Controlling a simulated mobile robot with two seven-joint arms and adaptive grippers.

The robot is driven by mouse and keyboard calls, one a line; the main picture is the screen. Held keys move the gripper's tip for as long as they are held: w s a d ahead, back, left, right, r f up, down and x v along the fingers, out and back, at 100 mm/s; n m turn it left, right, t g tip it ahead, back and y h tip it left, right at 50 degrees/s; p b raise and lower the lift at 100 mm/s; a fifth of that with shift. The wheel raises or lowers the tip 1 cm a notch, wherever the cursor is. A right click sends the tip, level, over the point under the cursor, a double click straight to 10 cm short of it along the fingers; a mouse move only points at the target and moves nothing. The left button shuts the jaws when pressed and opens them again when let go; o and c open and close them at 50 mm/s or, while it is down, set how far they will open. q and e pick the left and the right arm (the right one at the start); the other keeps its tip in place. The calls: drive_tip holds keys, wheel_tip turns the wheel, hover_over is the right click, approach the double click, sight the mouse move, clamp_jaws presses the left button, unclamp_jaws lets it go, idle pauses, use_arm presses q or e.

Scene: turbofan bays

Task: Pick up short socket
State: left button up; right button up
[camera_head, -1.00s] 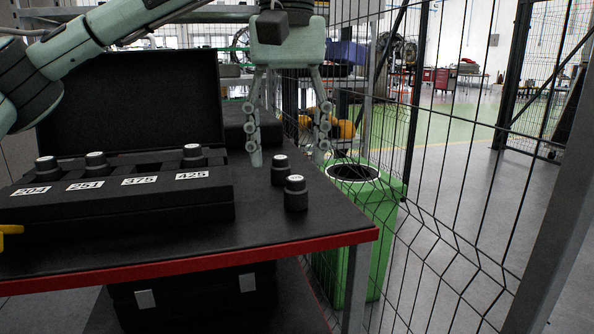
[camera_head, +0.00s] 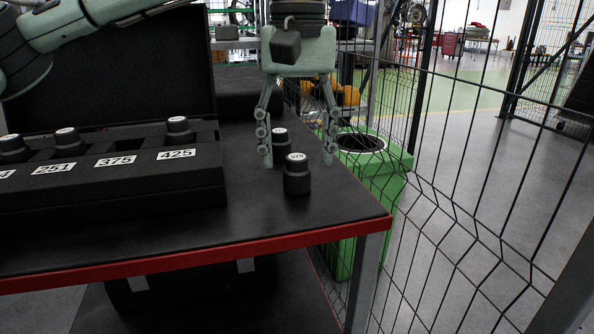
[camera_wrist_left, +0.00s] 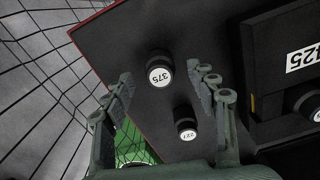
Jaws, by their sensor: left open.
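Two black sockets with white-labelled tops stand upright on the dark tabletop, right of the case. The nearer one (camera_head: 297,180) reads 375 in the left wrist view (camera_wrist_left: 158,69). The farther one (camera_head: 280,135) seems to read 221 there (camera_wrist_left: 186,126) and is partly hidden by the nearer one in the head view. I cannot tell which is called short. My left gripper (camera_head: 299,157) points down, open and empty. In the left wrist view, its fingertips (camera_wrist_left: 167,82) lie on either side of the 375 socket, with no contact visible. My right gripper is out of view.
The red-edged table (camera_head: 250,220) ends at right. A green bin (camera_head: 392,170) and wire mesh fence (camera_head: 470,200) stand beyond that edge.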

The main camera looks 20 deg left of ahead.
use_arm(q)
drive_tip(key=shift+f, duration=0.95)
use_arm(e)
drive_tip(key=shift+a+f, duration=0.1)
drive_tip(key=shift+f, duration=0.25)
use_arm(q)
drive_tip(key=shift+c, duration=0.3)
clamp_jaws()
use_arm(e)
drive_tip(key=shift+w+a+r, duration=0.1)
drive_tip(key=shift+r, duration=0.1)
use_arm(q)
drive_tip(key=shift+r, duration=0.15)
